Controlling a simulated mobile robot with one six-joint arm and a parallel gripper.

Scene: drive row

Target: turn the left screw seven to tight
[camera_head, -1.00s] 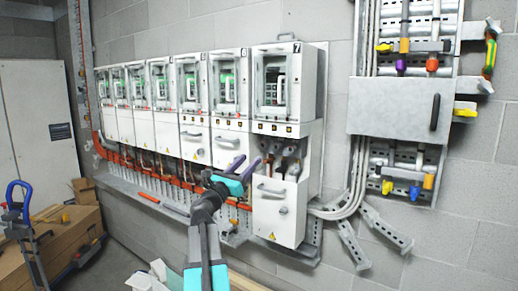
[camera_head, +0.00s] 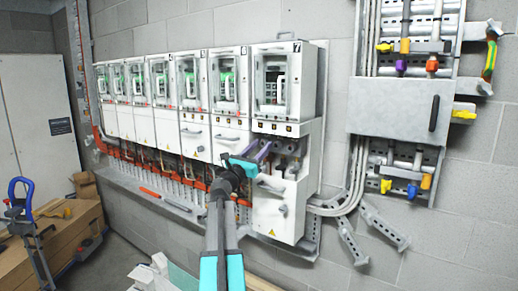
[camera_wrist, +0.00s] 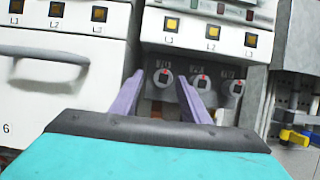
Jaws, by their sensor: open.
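Box seven (camera_head: 284,85) is the rightmost and nearest of the row. A recess under its L1, L2, L3 lamps holds three round grey screws with red marks. In the wrist view the left screw (camera_wrist: 164,78) shows between the two purple fingers of my gripper (camera_wrist: 160,75). In the head view my gripper (camera_head: 259,151) is at the left side of the recess. Its fingers are open; whether they touch the left screw I cannot tell.
Box seven's lower cover (camera_head: 278,215), with a handle, stands out below the recess. Box six (camera_head: 230,90) adjoins on the left, its handle (camera_wrist: 50,84) close to my gripper. A grey wall panel (camera_head: 393,107) with coloured valves is on the right.

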